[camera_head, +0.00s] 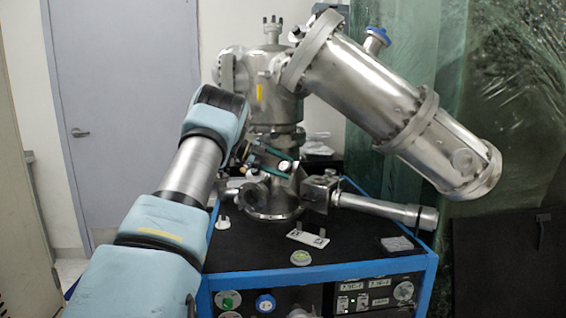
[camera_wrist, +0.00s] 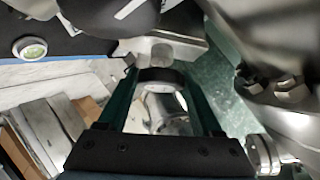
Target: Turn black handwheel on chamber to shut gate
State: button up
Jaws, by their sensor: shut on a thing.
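The steel chamber (camera_head: 272,105) stands on the cart in the head view. My gripper (camera_head: 284,163), with green fingers, reaches its lower neck from the left. In the wrist view, my gripper (camera_wrist: 158,76) has one finger on each side of a dark, rounded knob-like part, which I take to be the black handwheel (camera_wrist: 160,76). The jaws are shut on it. A steel block (camera_wrist: 165,47) sits just beyond it. In the head view the handwheel is hard to make out among the fingers and fittings. The gate itself is not visible.
A large slanted steel cylinder (camera_head: 365,85) juts right from the chamber. A thin steel tube (camera_head: 385,209) extends right, low over the blue-edged cart top (camera_head: 268,246). A white plate (camera_head: 307,238) and a round green-faced item (camera_head: 300,257) lie in front. Bolted flanges (camera_wrist: 275,85) crowd the gripper's right.

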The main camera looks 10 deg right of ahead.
jog(key=shift+r+m+g+y+p, duration=0.1)
jog(key=shift+m+g+y+p, duration=0.5)
jog(key=shift+m+y+p, duration=0.55)
jog(key=shift+m, duration=0.45)
jog(key=o, duration=1.4)
jog(key=shift+c, duration=0.2)
jog(key=shift+f+b, duration=0.2)
jog(key=shift+b, duration=0.1)
